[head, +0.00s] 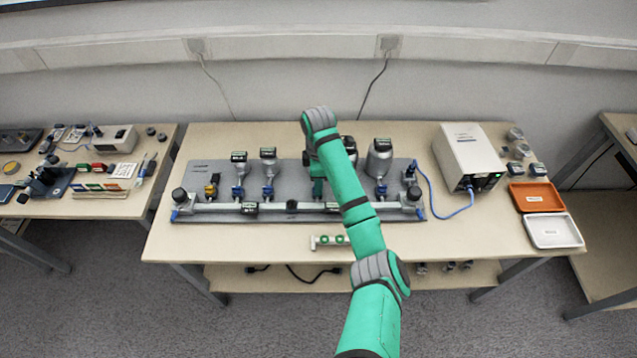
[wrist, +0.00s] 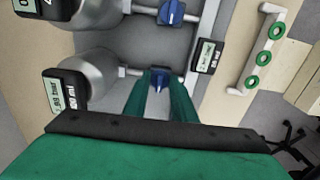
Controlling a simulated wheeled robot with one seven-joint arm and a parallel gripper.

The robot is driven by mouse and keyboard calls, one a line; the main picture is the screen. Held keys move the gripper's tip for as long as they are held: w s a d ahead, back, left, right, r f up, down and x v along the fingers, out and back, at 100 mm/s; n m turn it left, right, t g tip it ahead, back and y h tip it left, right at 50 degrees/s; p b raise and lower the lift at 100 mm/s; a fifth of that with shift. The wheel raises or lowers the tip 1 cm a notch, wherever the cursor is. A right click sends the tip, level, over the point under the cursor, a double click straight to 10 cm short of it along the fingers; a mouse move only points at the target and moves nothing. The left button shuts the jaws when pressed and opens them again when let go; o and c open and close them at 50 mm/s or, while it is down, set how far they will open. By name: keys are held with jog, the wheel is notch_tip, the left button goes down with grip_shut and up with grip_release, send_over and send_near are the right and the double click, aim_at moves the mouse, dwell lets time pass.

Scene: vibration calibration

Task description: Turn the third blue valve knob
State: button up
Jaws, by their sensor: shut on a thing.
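Blue valve knobs stand in a row on the grey manifold board (head: 300,215): a left one (head: 238,191), a second (head: 268,191) and a right one (head: 381,190). My gripper (head: 318,187) is down in the row, right of the second knob. My arm hides that part of the row in the head view. In the wrist view, my green fingers (wrist: 160,98) are shut on a blue knob (wrist: 158,78), one on each side. Another blue knob (wrist: 171,12) is free above it. I cannot tell how far the held knob is turned.
Silver vessels with black displays (head: 380,160) stand behind the row. A bar with green rings (head: 328,241) lies in front of the board. A white box (head: 468,152), an orange tray (head: 536,197) and a white tray (head: 552,231) are at right. The front table strip is mostly clear.

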jog(key=o, duration=1)
jog(key=shift+r, duration=0.15)
notch_tip(320, 180, up, 11)
jog(key=shift+f, duration=0.2)
jog(key=shift+s, duration=0.1)
